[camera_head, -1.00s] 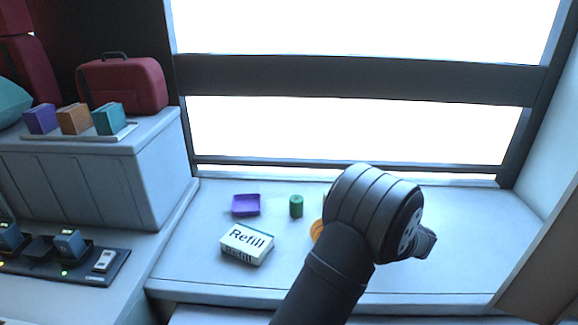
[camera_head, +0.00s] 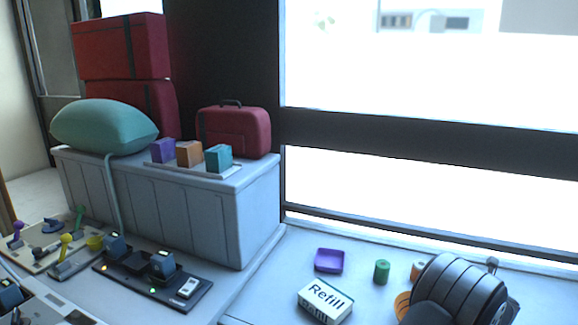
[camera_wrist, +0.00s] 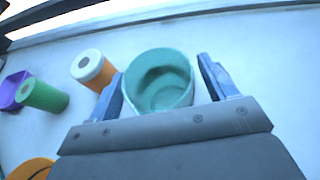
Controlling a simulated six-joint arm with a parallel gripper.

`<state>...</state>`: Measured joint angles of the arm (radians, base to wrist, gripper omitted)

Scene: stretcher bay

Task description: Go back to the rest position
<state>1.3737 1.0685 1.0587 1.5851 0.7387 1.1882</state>
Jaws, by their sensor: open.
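My gripper (camera_wrist: 162,88) is open in the wrist view, with one finger on each side of a round teal cup (camera_wrist: 158,80). The cup stands between the fingers with small gaps showing; I cannot tell whether either finger touches it. In the head view my dark arm covers the lower right, and the fingers and cup are hidden behind it.
Near my gripper are an orange roll with a white top (camera_wrist: 92,68), a green cylinder (camera_wrist: 42,95), a purple tray (camera_head: 329,260) and an orange disc (camera_head: 402,305). A Refill box (camera_head: 325,300) lies left of my arm. A window frame (camera_head: 430,130) stands behind.

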